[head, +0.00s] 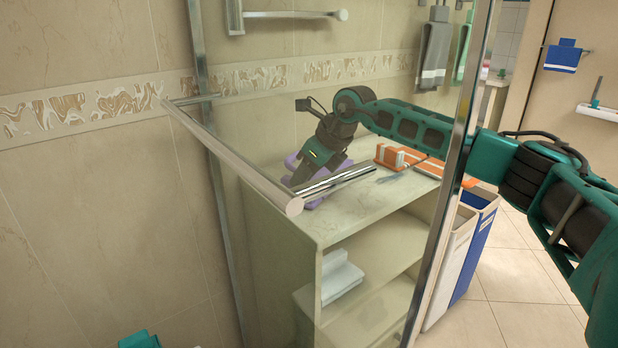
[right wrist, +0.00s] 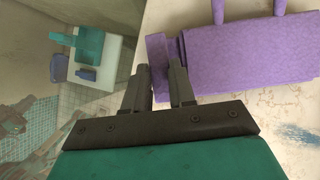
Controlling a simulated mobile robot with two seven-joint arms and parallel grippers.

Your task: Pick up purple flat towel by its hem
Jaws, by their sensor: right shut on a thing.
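The purple flat towel (right wrist: 235,52) lies on the pale marble-like cabinet top (right wrist: 296,113) in the right wrist view. Its narrow left edge strip (right wrist: 158,52) sits between the fingers of my right gripper (right wrist: 165,80), which is shut on it. In the head view the towel shows only as small purple patches (head: 291,162) around my right gripper (head: 299,182), the rest hidden by the gripper and the metal bar. My left gripper is not in view.
A glass panel with a metal bar handle (head: 235,160) stands in front of the cabinet. An orange object (head: 392,157) lies right of the towel on the top. Folded white towels (head: 340,277) sit on a lower shelf. Bins (head: 470,245) stand at the right.

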